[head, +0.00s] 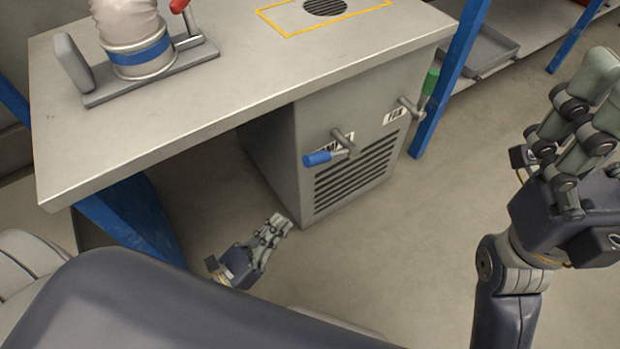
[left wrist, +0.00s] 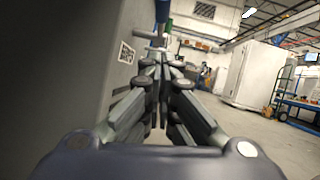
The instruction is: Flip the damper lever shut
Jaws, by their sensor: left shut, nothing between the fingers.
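The grey unit (head: 345,115) under the bench has two levers on its front. The blue-handled lever (head: 318,157) lies sideways, its handle to the left of its pivot, over a partly hidden label that I cannot read fully. The green-handled lever (head: 430,82) points up beside a second label (head: 394,115). My left gripper (head: 280,224) is shut and empty, low in front of the unit, below the blue handle and apart from it. In the left wrist view its fingertips (left wrist: 165,70) point along the unit's face; a blue part (left wrist: 162,11) shows above them. My right gripper (head: 600,75) is raised at the right, away from the levers; its finger opening is unclear.
The bench top (head: 250,85) overhangs the unit. It carries a clamp fixture (head: 150,75) with a red handle. A blue bench leg (head: 450,80) stands just right of the unit. The floor (head: 420,220) in front of the unit is clear.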

